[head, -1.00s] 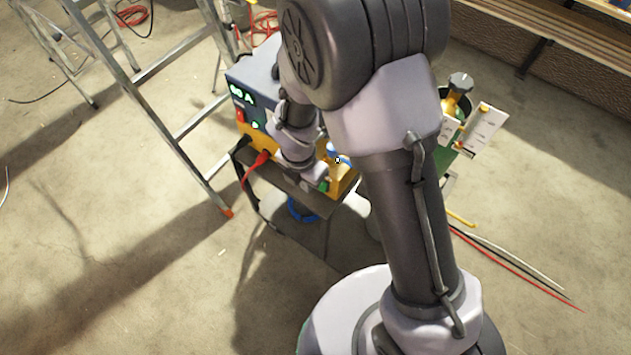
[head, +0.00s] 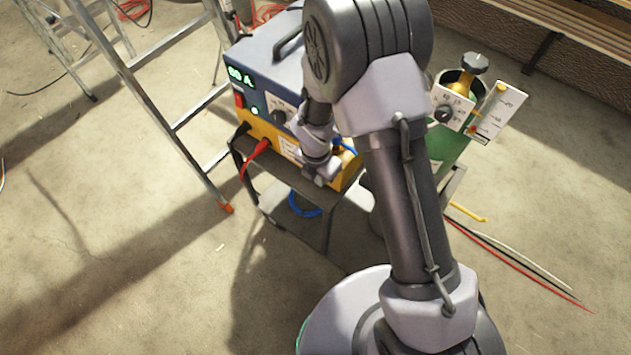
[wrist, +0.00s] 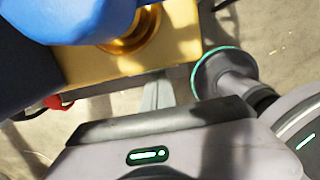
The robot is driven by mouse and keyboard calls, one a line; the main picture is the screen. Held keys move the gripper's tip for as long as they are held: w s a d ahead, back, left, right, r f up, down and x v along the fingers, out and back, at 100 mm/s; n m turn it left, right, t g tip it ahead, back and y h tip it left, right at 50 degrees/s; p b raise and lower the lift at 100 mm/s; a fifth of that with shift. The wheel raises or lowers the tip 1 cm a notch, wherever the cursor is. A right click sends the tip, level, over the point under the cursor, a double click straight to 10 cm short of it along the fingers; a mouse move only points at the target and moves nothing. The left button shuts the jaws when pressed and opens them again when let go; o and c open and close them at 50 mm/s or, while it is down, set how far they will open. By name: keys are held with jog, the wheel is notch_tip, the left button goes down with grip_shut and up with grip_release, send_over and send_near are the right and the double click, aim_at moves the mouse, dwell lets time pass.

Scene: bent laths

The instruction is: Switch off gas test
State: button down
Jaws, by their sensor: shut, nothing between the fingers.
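The welding machine (head: 262,62) is blue above and yellow below, with a lit green display, a lit green lamp (head: 254,110), a red switch (head: 239,100) and a dark knob (head: 278,117). My gripper (head: 320,176) is shut and empty, low in front of the right part of the yellow panel. My wrist hides part of the front, and I cannot make out a gas test control or tell contact. A blue hose (head: 346,147) shows beside my wrist. In the wrist view, a large blue part (wrist: 60,20) and a brass fitting (wrist: 130,36) are close by the yellow panel (wrist: 90,65).
The machine stands on a dark cart (head: 325,215). A green gas cylinder (head: 445,140) with a regulator knob (head: 474,63) and a white gauge plate (head: 500,110) stands to the right. A ladder (head: 150,95) is on the left. A red cable (head: 252,160) hangs in front. The floor at front left is clear.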

jog(key=shift+w+d+r+p, duration=0.2)
jog(key=shift+p, duration=0.75)
jog(key=shift+w+f, duration=0.1)
jog(key=shift+f, duration=0.2)
jog(key=shift+r, duration=0.1)
jog(key=shift+r+p, duration=0.7)
jog(key=shift+r, duration=0.05)
jog(key=shift+a, duration=0.1)
